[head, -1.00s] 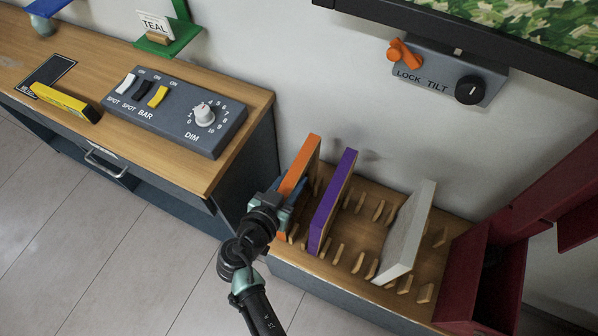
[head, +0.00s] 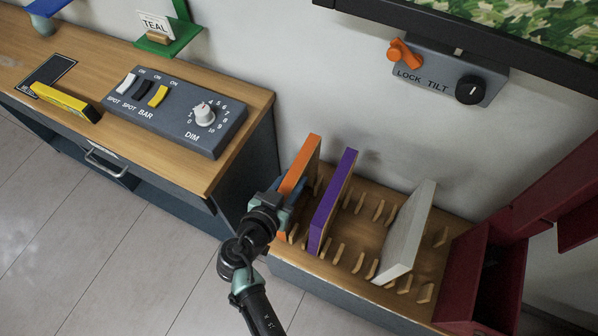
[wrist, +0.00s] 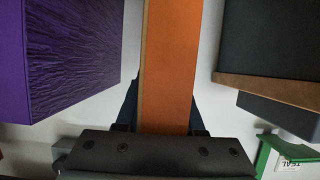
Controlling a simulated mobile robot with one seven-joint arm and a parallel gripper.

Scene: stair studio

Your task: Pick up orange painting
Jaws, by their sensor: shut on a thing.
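The orange painting (head: 301,165) is a thin upright panel at the left end of the wooden rack. My gripper (head: 285,196) is at its near edge and shut on it. In the wrist view the orange painting (wrist: 170,70) runs between my two fingers (wrist: 165,112), with its orange edge facing the camera. Its lower part is partly hidden by my gripper in the head view.
A purple painting (head: 333,202) stands just right of the orange one, and a grey-white panel (head: 406,232) further right in the pegged rack (head: 352,230). The desk (head: 190,170) with a dimmer box (head: 175,110) is close on the left. A dark red cabinet (head: 485,280) stands at right.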

